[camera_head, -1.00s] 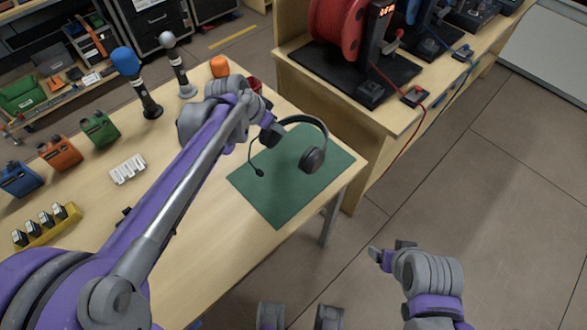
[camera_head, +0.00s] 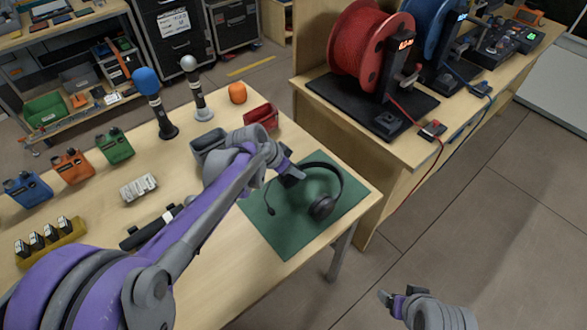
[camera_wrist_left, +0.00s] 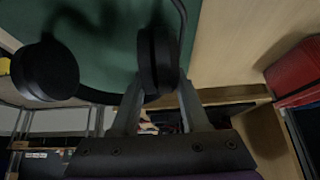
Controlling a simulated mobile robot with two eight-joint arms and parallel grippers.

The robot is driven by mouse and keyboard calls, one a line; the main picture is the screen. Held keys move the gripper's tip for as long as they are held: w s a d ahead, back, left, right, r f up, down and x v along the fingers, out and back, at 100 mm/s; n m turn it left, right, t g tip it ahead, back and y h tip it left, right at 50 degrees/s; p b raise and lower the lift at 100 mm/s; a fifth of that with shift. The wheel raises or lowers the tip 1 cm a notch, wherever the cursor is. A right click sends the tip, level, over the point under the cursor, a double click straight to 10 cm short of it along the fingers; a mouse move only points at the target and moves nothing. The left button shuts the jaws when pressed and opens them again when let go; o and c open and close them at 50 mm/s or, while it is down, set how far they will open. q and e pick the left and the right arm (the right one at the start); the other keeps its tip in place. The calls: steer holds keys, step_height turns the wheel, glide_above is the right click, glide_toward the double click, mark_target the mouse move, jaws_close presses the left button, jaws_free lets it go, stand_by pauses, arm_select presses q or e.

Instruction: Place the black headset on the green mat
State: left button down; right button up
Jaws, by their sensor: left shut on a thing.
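The black headset (camera_head: 322,208) is over the green mat (camera_head: 285,240), with its headband arched and its thin microphone boom hanging to the left. My left gripper (camera_head: 292,177) is shut on its left ear cup, which the fingers partly hide. In the left wrist view one ear cup (camera_wrist_left: 155,58) sits between the fingers (camera_wrist_left: 160,95), and the other ear cup (camera_wrist_left: 45,70) hangs free at the left over the mat. I cannot tell whether the headset touches the mat. My right gripper (camera_head: 396,300) is low at the right, over the floor, with its opening unclear.
A red bin (camera_head: 262,116) and a grey bin (camera_head: 208,147) stand behind the mat. Blue (camera_head: 147,84) and grey (camera_head: 190,66) microphones stand farther back. A dark handheld item (camera_head: 150,228) lies left of my arm. A bench with a red reel (camera_head: 370,45) stands right, across a gap.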

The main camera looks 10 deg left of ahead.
arm_select(q)
steer(key=shift+c, duration=2)
jaws_free()
steer(key=shift+s+a+r, duration=0.1)
steer(key=shift+r, duration=0.15)
steer(key=p+v, duration=0.2)
steer(key=v, duration=1)
steer(key=s+f+n+y, duration=0.1)
steer(key=s+f+n, duration=0.1)
steer(key=s, duration=0.5)
steer(key=s+a+f+n+y, duration=0.1)
steer(key=s+f+n, duration=0.2)
steer(key=s+f, duration=0.2)
steer(key=s+f+n+y, duration=0.2)
steer(key=s+f, duration=0.2)
steer(key=s, duration=0.6)
steer(key=shift+s+a+n, duration=0.25)
steer(key=shift+s+n, duration=0.05)
